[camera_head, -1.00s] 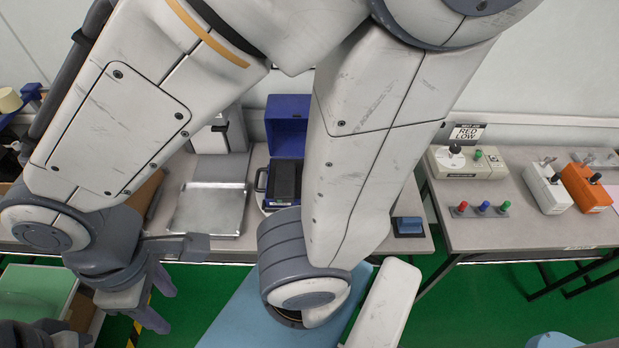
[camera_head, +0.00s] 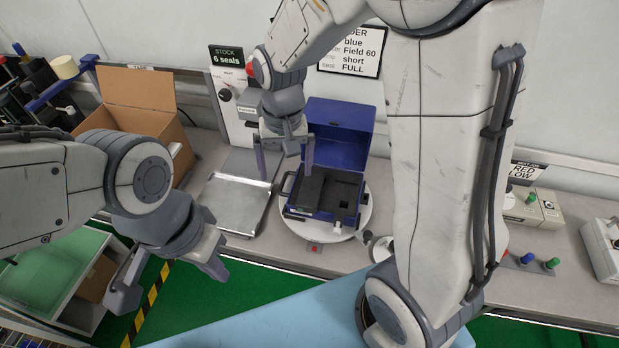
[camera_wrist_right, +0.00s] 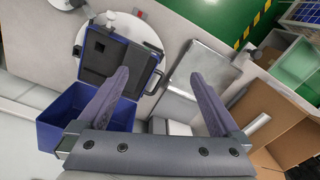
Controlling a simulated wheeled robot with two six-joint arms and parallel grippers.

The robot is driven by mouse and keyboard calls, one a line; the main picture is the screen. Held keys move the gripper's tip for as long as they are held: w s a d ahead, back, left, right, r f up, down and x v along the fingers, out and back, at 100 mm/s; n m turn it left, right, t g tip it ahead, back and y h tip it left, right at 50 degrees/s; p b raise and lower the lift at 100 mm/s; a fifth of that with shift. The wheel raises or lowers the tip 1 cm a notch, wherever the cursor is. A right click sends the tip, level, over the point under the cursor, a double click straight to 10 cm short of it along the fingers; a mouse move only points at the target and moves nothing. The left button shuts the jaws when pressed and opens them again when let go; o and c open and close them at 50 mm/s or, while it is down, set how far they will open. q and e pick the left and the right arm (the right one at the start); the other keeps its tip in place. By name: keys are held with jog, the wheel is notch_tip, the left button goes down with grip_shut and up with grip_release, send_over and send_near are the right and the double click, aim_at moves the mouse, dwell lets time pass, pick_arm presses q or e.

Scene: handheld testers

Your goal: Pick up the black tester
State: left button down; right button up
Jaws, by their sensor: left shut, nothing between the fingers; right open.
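The black tester (camera_head: 311,190) lies in the left part of the open blue case (camera_head: 345,133), on dark foam. It also shows in the right wrist view (camera_wrist_right: 133,68), partly covered by a finger. My right gripper (camera_head: 285,173) is open and empty, above and just left of the tester and near the tray. In its wrist view the gripper (camera_wrist_right: 159,74) has one finger over the case and the other towards the tray. My left gripper (camera_head: 171,287) is low at the left, in front of the table and away from the case. It is shut with nothing in it.
The case stands on a round white turntable (camera_head: 364,213). A metal tray (camera_head: 228,204) lies left of it. An open cardboard box (camera_head: 136,88) and a machine with a stock sign (camera_head: 229,57) stand behind. My right arm hides some table to the right.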

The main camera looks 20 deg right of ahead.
jog(key=w+d+f+m, duration=0.4)
jog(key=w+d+f, duration=0.1)
jog(key=w+d, duration=0.15)
send_over(311, 187)
notch_tip(311, 187, down, 5)
jog(key=shift+w+r, duration=0.15)
jog(key=shift+r, duration=0.05)
jog(key=shift+s+f+p, duration=0.2)
jog(key=shift+f+p, duration=0.25)
jog(key=shift+f, duration=2.45)
grip_shut()
jog(key=shift+r, duration=0.15)
